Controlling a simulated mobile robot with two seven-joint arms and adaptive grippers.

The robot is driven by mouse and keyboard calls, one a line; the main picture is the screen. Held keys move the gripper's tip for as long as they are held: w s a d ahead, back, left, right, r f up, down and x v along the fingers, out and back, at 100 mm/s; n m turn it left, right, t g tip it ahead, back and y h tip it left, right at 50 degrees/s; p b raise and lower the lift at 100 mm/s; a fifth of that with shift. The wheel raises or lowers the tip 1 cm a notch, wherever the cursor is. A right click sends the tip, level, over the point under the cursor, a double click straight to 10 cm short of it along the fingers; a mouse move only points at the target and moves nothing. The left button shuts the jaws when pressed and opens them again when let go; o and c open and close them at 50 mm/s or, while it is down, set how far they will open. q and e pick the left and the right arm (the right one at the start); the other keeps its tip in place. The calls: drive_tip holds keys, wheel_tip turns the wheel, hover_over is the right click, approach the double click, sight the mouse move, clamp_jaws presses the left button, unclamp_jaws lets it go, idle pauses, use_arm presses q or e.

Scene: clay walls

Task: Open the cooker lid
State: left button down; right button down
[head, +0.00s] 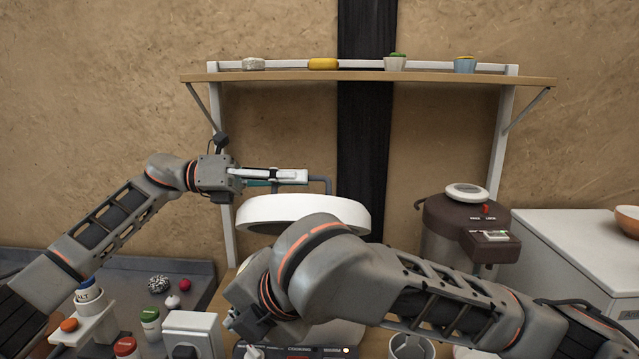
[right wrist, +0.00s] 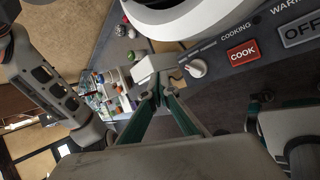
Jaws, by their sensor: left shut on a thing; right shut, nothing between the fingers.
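The white round cooker lid (head: 262,212) is in the middle of the head view, with a grey handle (head: 329,185) on top. It stands above the white cooker body (head: 254,268), most of which is hidden by my right arm. My left gripper (head: 298,177) is shut on the lid handle. My right gripper (head: 238,322) is low in front of the cooker, shut and empty. In the right wrist view, its fingertips (right wrist: 155,72) are beside a white knob (right wrist: 196,68) on the cooker's dark panel. The panel bears a red COOK button (right wrist: 242,53) and an OFF display.
A wooden shelf (head: 300,78) with small items spans the wall above. A brown cooker (head: 438,235) stands to the right beside a white cabinet (head: 570,250). Jars and a white holder (head: 92,328) stand at lower left.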

drive_tip(key=w+d+r+n+t+h, duration=0.35)
drive_tip(key=d+r, duration=0.25)
drive_tip(key=r, duration=0.6)
drive_tip(key=t+h, duration=0.3)
drive_tip(key=t, duration=0.1)
approach(320, 178)
drive_tip(key=shift+n, duration=0.45)
drive_tip(key=x, duration=0.3)
drive_tip(key=f+x, duration=0.1)
drive_tip(key=x, duration=0.2)
drive_tip(key=shift+w+f, duration=0.1)
drive_tip(key=shift+f, duration=0.1)
drive_tip(key=shift+w+r, duration=0.5)
drive_tip(key=shift+w, duration=0.1)
use_arm(q)
drive_tip(key=c, duration=2.2)
unclamp_jaws()
drive_tip(key=shift+o, duration=0.2)
